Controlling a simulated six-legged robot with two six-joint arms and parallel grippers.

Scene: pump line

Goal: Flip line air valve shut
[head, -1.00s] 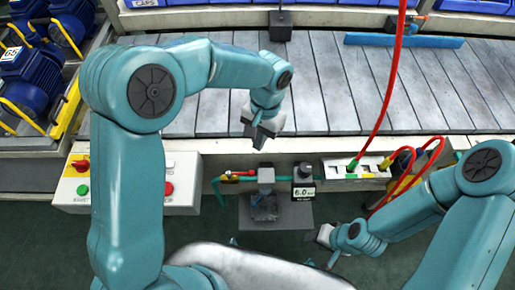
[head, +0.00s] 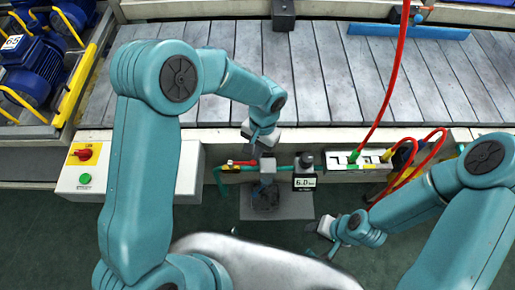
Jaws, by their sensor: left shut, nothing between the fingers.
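The line air valve (head: 238,163) has a red lever and sits on the green air line under the conveyor's front edge. The lever lies roughly along the pipe. My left gripper (head: 254,148) is shut and empty, just above and right of the lever; whether it touches the lever I cannot tell. Beside the valve are a grey regulator block (head: 267,167) and a pressure gauge (head: 304,182) that reads 6.0. My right gripper (head: 318,228) is low at the right, away from the valve, and its fingers are too small to judge.
A control box (head: 130,172) with a red switch and green button stands at left. A white manifold (head: 355,167) with red hoses (head: 383,100) is at right. The slatted conveyor (head: 330,80) spans behind, with a blue bar (head: 410,31). Blue motors (head: 35,72) sit at far left.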

